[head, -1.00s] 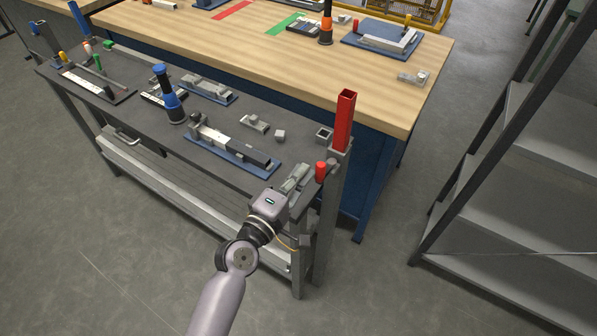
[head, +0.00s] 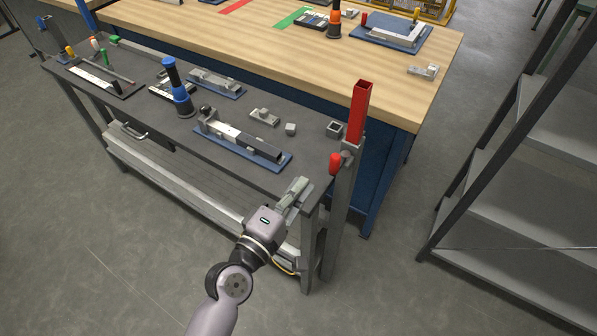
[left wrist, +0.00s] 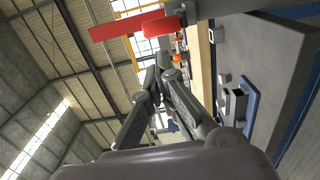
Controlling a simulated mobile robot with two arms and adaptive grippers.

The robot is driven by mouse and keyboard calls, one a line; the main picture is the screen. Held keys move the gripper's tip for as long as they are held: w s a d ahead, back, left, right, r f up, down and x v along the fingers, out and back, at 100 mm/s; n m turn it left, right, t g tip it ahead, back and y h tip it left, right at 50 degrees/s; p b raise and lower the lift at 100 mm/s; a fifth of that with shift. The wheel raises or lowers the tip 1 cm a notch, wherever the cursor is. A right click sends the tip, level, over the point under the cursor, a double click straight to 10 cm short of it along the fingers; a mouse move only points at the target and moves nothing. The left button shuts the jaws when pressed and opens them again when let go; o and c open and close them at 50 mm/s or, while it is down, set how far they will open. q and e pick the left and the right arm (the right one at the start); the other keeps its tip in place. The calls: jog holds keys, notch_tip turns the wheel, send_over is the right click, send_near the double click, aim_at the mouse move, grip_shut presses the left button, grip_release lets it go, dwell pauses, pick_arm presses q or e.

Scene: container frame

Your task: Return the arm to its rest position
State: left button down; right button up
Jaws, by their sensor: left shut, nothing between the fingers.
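My left gripper (head: 294,194) is at the near right corner of the dark workbench (head: 160,122), beside the grey upright post. Its fingers are together and empty; they also show closed in the left wrist view (left wrist: 161,62). The post carries a red square tube (head: 360,112) at its top and a red rounded part (head: 335,164) on its side. In the left wrist view the red tube (left wrist: 115,27) and the red part (left wrist: 160,27) appear above the fingertips. My right gripper is not in view.
A blue fixture plate (head: 242,146), a small open square block (head: 334,129) and a blue-and-black upright tool (head: 177,88) stand on the dark bench. A wooden-topped table (head: 400,95) is behind. A grey shelf rack (head: 490,210) stands at the right. The floor in front is clear.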

pick_arm(q)
jog(key=s+a+f+m+g+y, duration=0.2)
jog(key=s+f+g, duration=0.15)
jog(key=f, duration=0.85)
jog(key=s+a+f+m+g+y, duration=0.1)
jog(key=s+a+f+m+g, duration=0.2)
jog(key=f, duration=1)
jog(key=s+a+f+m+g+y, duration=0.15)
jog(key=s+f, duration=0.25)
jog(key=f, duration=0.8)
jog(key=s+a+f+m+g+y, duration=0.1)
jog(key=s+a+f+m+g, duration=0.1)
jog(key=s+a+f, duration=0.3)
jog(key=s+a+f+m+g+y, duration=0.2)
jog(key=s+a+f, duration=0.3)
jog(key=s, duration=0.8)
jog(key=s+a+f+m+g+y, duration=0.1)
jog(key=s+a+f+m, duration=0.3)
jog(key=s+f, duration=0.5)
jog(key=shift+a+f+g+b, duration=0.3)
jog(key=shift+a+f+g, duration=0.15)
jog(key=shift+a+g, duration=0.4)
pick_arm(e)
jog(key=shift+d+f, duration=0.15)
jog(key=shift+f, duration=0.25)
pick_arm(q)
jog(key=shift+w+d, duration=0.1)
